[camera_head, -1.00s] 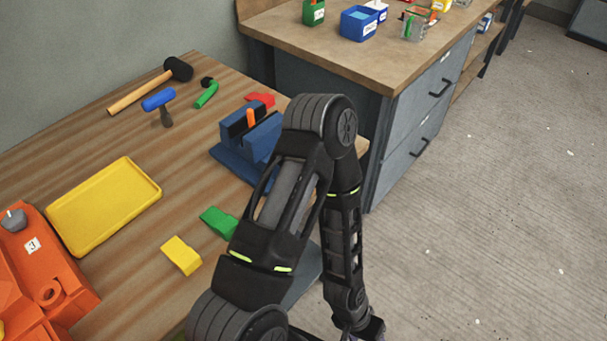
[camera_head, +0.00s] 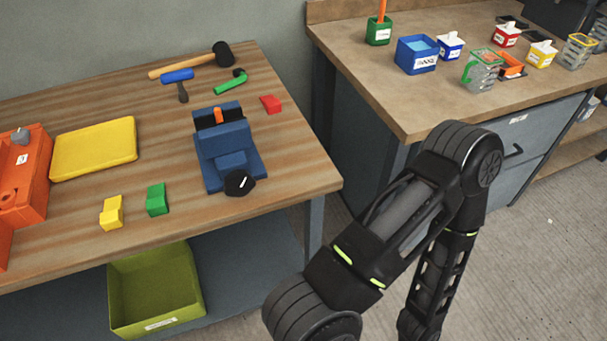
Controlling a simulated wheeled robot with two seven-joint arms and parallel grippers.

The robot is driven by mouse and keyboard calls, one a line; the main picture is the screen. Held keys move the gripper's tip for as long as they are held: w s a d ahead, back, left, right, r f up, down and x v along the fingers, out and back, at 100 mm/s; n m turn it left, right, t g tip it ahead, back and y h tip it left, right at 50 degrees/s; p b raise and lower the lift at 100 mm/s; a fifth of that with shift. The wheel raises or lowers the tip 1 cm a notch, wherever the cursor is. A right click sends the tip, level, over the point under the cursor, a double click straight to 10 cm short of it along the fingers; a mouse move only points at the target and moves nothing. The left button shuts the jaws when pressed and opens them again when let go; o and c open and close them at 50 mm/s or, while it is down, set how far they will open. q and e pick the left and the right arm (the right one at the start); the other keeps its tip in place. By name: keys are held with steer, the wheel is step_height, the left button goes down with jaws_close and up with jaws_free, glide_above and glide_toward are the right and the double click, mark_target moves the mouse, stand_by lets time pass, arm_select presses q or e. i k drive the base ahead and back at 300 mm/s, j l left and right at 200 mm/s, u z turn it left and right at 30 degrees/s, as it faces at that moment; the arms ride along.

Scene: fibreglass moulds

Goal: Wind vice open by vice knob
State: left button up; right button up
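The blue vice (camera_head: 226,150) stands on the wooden workbench, left of centre. Its black vice knob (camera_head: 239,183) with a white mark is on the front end, facing me. An orange piece (camera_head: 219,115) sits upright between the dark jaws. How tightly the jaws hold it I cannot tell. One of my arms reaches in at the lower right, apart from the vice and the bench. Its gripper is out of the picture, below the lower edge. My other arm and gripper are not in view either.
On the workbench (camera_head: 290,178) lie a yellow tray (camera_head: 95,149), a mallet (camera_head: 190,60), a blue-handled tool (camera_head: 177,76), a green tool (camera_head: 230,84), and red (camera_head: 271,104), green (camera_head: 157,199) and yellow (camera_head: 111,213) blocks. An orange mould (camera_head: 25,180) is left. A green bin (camera_head: 155,290) sits below.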

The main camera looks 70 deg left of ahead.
mark_target(238, 183)
steer(key=i+u, duration=0.3)
steer(key=i+l+u, duration=0.25)
steer(key=i, duration=0.3)
steer(key=i+u, duration=0.15)
steer(key=u, duration=0.35)
steer(key=i+u, duration=0.1)
steer(key=u, duration=0.35)
steer(key=i+l+u, duration=0.15)
steer(key=u, duration=0.35)
steer(key=i+l+u, duration=0.1)
steer(key=u, duration=0.4)
steer(key=i+u, duration=0.1)
steer(key=u, duration=0.3)
steer(key=l+u, duration=0.15)
steer(key=u, duration=0.3)
steer(key=i+l+u, duration=0.1)
steer(key=u, duration=0.3)
steer(key=l+u, duration=0.2)
steer(key=u, duration=0.2)
steer(key=l+u, duration=0.15)
steer(key=u, duration=0.25)
steer(key=i+l+u, duration=0.25)
steer(key=k+l, duration=0.1)
